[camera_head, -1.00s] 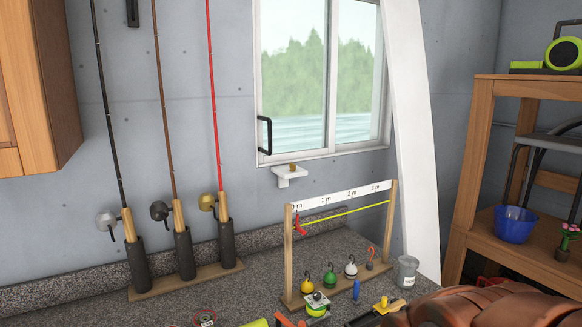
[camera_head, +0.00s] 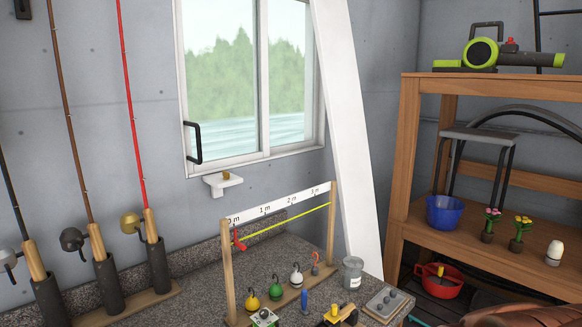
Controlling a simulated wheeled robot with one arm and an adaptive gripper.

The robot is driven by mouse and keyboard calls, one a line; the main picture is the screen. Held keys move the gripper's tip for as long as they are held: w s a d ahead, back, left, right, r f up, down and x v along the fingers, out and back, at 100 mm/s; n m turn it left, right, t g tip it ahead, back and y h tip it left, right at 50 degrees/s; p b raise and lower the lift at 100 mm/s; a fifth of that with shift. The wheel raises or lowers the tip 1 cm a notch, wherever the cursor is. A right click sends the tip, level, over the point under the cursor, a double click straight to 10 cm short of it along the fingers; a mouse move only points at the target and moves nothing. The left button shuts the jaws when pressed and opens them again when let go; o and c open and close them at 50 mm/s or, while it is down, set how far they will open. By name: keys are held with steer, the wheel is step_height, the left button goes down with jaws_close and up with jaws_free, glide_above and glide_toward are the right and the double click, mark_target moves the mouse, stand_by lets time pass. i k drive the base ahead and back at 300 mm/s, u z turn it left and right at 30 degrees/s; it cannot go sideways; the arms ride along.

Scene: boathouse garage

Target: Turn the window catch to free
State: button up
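The sliding window (camera_head: 250,85) is in the grey wall at the upper middle, with a pale frame and trees and water behind the glass. A black handle (camera_head: 193,143) is fixed upright at its lower left edge. A small white bracket (camera_head: 223,184) with a brass-coloured piece (camera_head: 226,175) sits on the wall just below the frame. I cannot tell which of these parts is the catch, or how it is set. My gripper is not in view.
A white plank (camera_head: 348,140) leans right of the window. A wooden shelf (camera_head: 490,236) stands at the right.

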mark_target(227, 176)
steer(key=z, duration=0.8)
steer(key=i, duration=0.8)
steer(key=u, duration=2.2)
